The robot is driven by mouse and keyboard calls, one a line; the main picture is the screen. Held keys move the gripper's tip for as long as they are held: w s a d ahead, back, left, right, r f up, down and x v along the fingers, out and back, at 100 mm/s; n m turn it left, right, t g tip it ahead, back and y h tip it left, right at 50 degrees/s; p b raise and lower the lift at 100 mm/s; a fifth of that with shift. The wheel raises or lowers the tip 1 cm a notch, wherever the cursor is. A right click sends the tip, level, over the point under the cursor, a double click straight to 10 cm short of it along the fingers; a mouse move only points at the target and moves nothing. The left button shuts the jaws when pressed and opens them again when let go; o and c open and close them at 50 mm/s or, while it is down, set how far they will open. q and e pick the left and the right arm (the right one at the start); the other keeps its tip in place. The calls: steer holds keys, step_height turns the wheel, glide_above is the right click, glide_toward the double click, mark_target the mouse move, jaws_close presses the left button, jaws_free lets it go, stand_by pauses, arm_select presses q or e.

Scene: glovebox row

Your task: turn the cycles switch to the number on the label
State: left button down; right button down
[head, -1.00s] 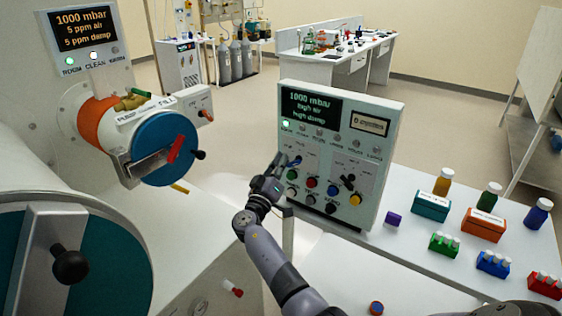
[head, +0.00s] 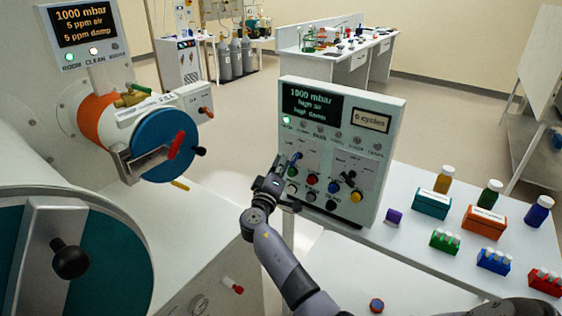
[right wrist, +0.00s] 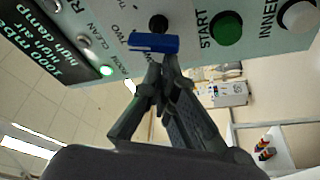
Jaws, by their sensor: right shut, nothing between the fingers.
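The control panel (head: 389,150) stands upright on the bench. Its small plate (head: 372,121) reads as a number and "cycles"; the digit is blurred, perhaps 6 or 0. A blue switch handle (head: 297,157) is at the panel's left. The handle shows as a blue bar (right wrist: 154,42) in the right wrist view, beside the printed word "TWO"; which mark it points at is unclear. My right gripper (right wrist: 160,62) is shut and empty, its tips close against the blue bar; contact is uncertain. It also shows in the head view (head: 289,167). My left gripper is out of view.
Below the blue handle are coloured buttons, including a green one (right wrist: 227,29). A black switch (head: 349,177) sits right of it. Bottles and coloured boxes (head: 431,203) cover the bench at right. A glovebox port (head: 163,146) stands at left.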

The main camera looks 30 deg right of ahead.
steer(key=shift+s+d+f+n+y+b, duration=0.1)
steer(key=shift+d+f+n+y+b, duration=0.15)
steer(key=shift+n+b, duration=0.45)
stand_by(0.4)
